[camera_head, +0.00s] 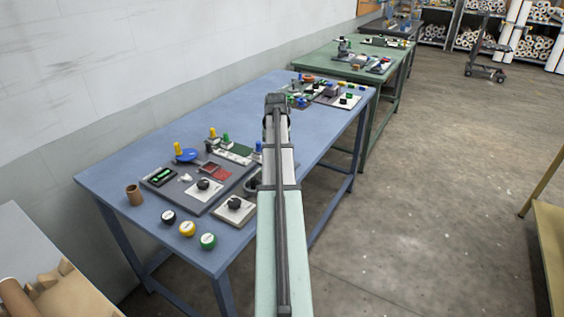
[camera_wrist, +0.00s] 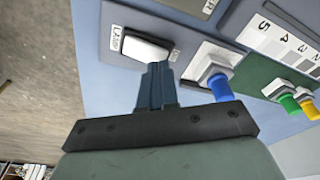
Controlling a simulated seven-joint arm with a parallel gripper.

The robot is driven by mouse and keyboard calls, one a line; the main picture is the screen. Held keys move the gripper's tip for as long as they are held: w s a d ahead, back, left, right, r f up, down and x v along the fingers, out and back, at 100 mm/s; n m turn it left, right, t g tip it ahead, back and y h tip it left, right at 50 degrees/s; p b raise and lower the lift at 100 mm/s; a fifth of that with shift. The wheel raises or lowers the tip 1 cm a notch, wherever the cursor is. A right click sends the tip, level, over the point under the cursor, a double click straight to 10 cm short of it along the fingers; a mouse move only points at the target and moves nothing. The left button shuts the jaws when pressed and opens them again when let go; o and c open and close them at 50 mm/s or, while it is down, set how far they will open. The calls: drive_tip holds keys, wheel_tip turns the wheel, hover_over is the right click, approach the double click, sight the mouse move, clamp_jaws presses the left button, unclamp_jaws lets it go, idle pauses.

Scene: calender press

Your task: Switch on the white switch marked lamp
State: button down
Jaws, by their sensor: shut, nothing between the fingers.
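I cannot tell which way the rocker is tipped. My gripper (camera_wrist: 158,68) is shut and empty. Its fingertips are at the lower right edge of the switch and overlap it in the picture; I cannot tell whether they touch it. In the head view my arm covers that part of the table, and neither the switch nor my gripper can be made out there.
A blue-capped knob (camera_wrist: 220,86) stands close right of my fingers. Green (camera_wrist: 288,102) and yellow (camera_wrist: 307,106) knobs are farther right. The table's middle is clear.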

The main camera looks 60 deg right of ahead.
drive_tip(key=shift+f, duration=0.85)
idle(0.6)
drive_tip(key=shift+r, duration=3.55)
